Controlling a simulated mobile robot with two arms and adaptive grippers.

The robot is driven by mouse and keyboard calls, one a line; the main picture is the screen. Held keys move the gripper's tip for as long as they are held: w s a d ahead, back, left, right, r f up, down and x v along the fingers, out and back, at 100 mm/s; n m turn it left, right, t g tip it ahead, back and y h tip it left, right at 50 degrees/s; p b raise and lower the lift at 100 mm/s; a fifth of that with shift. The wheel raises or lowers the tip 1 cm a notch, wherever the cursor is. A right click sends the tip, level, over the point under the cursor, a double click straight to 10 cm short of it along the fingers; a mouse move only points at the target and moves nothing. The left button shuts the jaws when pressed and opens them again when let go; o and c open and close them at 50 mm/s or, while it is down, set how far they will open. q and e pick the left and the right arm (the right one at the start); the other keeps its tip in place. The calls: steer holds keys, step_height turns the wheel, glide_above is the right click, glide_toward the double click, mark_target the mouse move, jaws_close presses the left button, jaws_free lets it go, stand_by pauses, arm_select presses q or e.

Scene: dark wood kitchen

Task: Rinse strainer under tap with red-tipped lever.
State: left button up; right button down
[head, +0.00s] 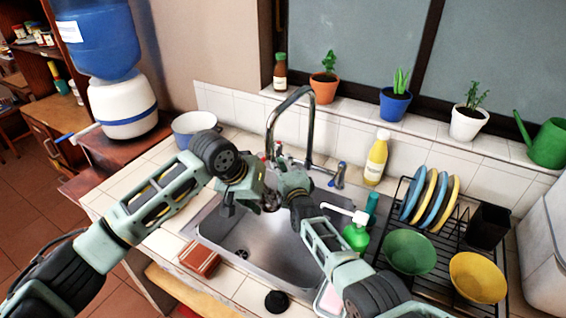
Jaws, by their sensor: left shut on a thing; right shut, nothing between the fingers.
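The tall curved metal tap (309,125) stands behind the sink, with a red-tipped lever (278,150) near its base. My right gripper (282,172) is shut and empty, close to the red-tipped lever; I cannot tell whether it touches it. My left gripper (246,203) is shut on what looks like the strainer (271,203), a small dark metallic shape largely hidden by the grippers. It is above the back left of the sink basin (265,240), below the tap. No water stream can be made out.
A blue-tipped lever (340,175) is right of the tap.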

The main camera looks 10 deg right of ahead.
steer(key=shift+w+a, duration=0.1)
steer(key=shift+a, duration=0.75)
steer(key=shift+d, duration=0.1)
